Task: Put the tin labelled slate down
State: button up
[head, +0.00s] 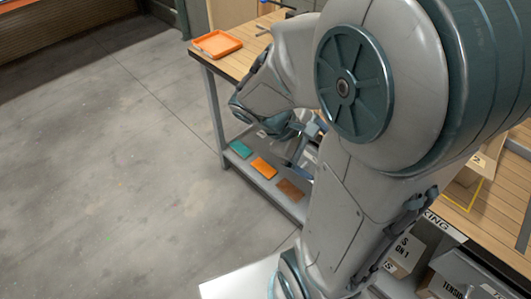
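My gripper (303,146) is only partly in view, at the end of my bent wrist and close to my large arm link. It is over the low shelf (235,160) of the wooden-topped bench. Small blue-grey and pale shapes show beside it, but I cannot tell whether any is the slate tin. No label reading slate is legible. My arm hides the fingertips and whatever may be between them. On the low shelf lie a teal patch (240,149), an orange patch (264,168) and a brown patch (290,190).
An orange tray (216,44) sits on the bench top (236,62) at its left end. Labelled grey boxes (404,255) stand at the lower right, below another wooden surface (487,218). The concrete floor (100,160) at left is clear.

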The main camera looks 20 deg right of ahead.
jog(key=a+r+m+t+y, duration=0.2)
jog(key=a+m+y, duration=0.1)
jog(key=a, duration=0.3)
jog(key=a+r+m+t+y, duration=0.2)
jog(key=a+m+t+y, duration=0.1)
jog(key=a, duration=0.3)
jog(key=shift+s+y, duration=0.2)
jog(key=shift+y, duration=0.6)
jog(key=shift+a+r, duration=0.1)
